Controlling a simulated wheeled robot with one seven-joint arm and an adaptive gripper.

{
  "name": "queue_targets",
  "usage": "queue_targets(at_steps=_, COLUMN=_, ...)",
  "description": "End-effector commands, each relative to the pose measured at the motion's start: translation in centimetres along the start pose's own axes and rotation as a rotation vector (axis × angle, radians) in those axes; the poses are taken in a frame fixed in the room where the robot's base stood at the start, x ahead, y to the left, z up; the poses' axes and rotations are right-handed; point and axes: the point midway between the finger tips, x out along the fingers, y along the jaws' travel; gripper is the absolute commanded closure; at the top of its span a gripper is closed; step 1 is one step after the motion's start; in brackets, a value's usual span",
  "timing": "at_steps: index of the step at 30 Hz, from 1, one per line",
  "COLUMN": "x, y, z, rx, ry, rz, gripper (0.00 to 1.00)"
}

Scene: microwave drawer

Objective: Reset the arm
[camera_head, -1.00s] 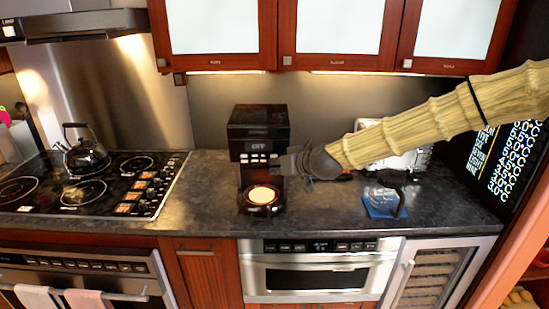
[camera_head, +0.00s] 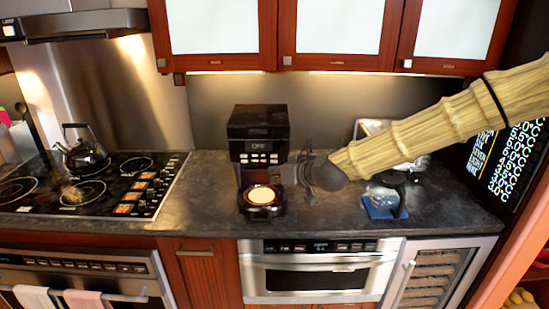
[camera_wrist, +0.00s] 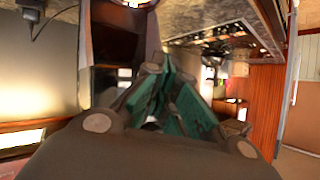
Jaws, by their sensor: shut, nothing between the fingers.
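My arm reaches in from the right side of the head view. My gripper (camera_head: 299,173) is over the counter, just right of the black coffee machine (camera_head: 258,122) in the picture. In the wrist view, my gripper (camera_wrist: 172,100) shows its teal finger pads close together with nothing between them. Whether the gripper touches the machine cannot be told; a narrow gap seems to show in the head view. The fingertips are small and blurred there.
The dark counter (camera_head: 330,212) is mostly clear in front of the gripper. A glass carafe on a blue base (camera_head: 381,208) stands to the right, partly beneath my arm. A stove with a kettle (camera_head: 85,155) is at left. The microwave drawer (camera_head: 318,275) looks shut. Cabinets (camera_head: 333,32) hang above.

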Motion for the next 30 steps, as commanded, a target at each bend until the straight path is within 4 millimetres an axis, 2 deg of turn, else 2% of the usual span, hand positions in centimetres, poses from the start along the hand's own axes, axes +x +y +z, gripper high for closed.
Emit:
queue_targets(at_steps=14, x=0.0, y=0.0, z=0.0, rx=0.000, ry=-0.001, rz=-0.001, gripper=1.00)
queue_targets(at_steps=17, x=0.2, y=0.1, z=0.8, rx=0.004, ry=-0.011, rz=0.001, gripper=1.00)
queue_targets(at_steps=20, x=0.9, y=0.3, z=3.6, rx=0.022, ry=-0.046, rz=0.008, gripper=1.00)
queue_targets(at_steps=23, x=1.7, y=0.7, z=8.3, rx=0.051, ry=-0.105, rz=0.022, gripper=1.00)
queue_targets(at_steps=30, x=2.2, y=1.9, z=22.2, rx=0.138, ry=-0.276, rz=0.077, gripper=1.00)
